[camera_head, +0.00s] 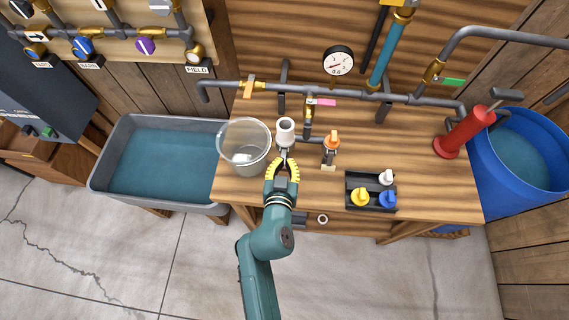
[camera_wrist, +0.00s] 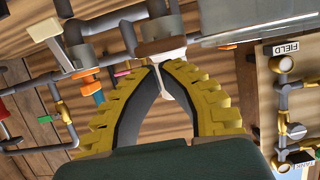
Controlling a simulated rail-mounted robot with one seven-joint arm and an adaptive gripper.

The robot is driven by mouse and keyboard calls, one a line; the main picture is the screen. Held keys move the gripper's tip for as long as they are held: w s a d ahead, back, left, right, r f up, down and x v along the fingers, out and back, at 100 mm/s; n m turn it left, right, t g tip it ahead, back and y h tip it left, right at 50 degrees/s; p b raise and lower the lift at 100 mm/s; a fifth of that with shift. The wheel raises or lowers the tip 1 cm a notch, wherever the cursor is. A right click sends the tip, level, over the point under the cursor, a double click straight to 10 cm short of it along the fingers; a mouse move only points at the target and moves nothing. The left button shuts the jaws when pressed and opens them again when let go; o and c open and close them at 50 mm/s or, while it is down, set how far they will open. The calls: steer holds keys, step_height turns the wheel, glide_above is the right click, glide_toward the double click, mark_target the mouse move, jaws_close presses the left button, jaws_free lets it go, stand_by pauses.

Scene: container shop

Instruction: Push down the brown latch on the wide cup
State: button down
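A clear wide cup (camera_head: 232,140) stands at the left end of the wooden bench, with a small white piece inside. No brown latch can be made out on it in the head view. A smaller white cup (camera_head: 285,127) stands just to its right. My gripper (camera_head: 284,159) is directly in front of the white cup, right of the clear cup. In the wrist view, my gripper's yellow fingers (camera_wrist: 166,68) curve together around a thin white stem (camera_wrist: 165,88). The stem hangs from a brownish and white body (camera_wrist: 160,47), seemingly the white cup. The clear cup shows at the upper right of the wrist view (camera_wrist: 245,22).
A grey pipe with valves and a gauge (camera_head: 338,62) runs behind. An orange-topped valve (camera_head: 332,141) and a black tray (camera_head: 372,203) of coloured knobs are to the right. A red cylinder (camera_head: 463,133) stands farther right. A grey water trough (camera_head: 150,120) is at left.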

steer(key=shift+s+f+b, duration=0.1)
steer(key=shift+f+b, duration=0.2)
steer(key=shift+b, duration=0.2)
